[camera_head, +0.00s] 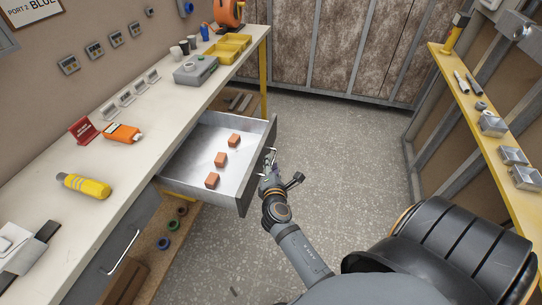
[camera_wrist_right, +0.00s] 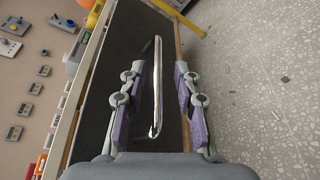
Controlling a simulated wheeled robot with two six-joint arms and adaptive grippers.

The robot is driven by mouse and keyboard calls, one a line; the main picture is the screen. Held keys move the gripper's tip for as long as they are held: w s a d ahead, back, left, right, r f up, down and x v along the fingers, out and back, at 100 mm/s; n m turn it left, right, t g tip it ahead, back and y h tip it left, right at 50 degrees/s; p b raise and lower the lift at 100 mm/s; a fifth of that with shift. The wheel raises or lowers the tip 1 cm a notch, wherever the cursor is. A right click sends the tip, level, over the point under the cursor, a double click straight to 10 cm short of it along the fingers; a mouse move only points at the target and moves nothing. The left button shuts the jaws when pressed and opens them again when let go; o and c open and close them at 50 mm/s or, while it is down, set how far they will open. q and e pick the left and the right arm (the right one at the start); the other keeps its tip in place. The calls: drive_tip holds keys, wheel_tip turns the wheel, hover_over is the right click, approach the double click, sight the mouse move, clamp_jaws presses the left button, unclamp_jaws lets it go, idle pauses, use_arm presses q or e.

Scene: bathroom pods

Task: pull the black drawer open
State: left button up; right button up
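The black drawer (camera_head: 260,165) sticks out from under the bench, pulled well open, with its grey inside showing. Three orange-brown blocks (camera_head: 220,160) lie in it. My right gripper (camera_head: 269,168) is at the outer side of the drawer front. In the right wrist view the dark drawer front (camera_wrist_right: 118,75) fills the middle, and its shiny bar handle (camera_wrist_right: 157,95) runs between the two fingers. The fingers are apart, with a gap on each side of the handle. My left gripper is in neither view.
The bench top (camera_head: 135,165) holds an orange tool (camera_head: 122,132), a yellow-handled tool (camera_head: 84,186) and yellow bins (camera_head: 228,48). A closed grey drawer (camera_head: 122,250) sits nearer. A narrow shelf (camera_head: 470,110) stands at right. The floor (camera_head: 335,150) between is clear.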

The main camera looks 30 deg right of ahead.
drive_tip(key=shift+w, duration=0.15)
drive_tip(key=shift+s+a+r, duration=0.15)
drive_tip(key=shift+s+r, duration=0.1)
drive_tip(key=shift+s, duration=0.05)
drive_tip(key=shift+c, duration=2.1)
drive_tip(key=shift+w+f, duration=0.1)
clamp_jaws()
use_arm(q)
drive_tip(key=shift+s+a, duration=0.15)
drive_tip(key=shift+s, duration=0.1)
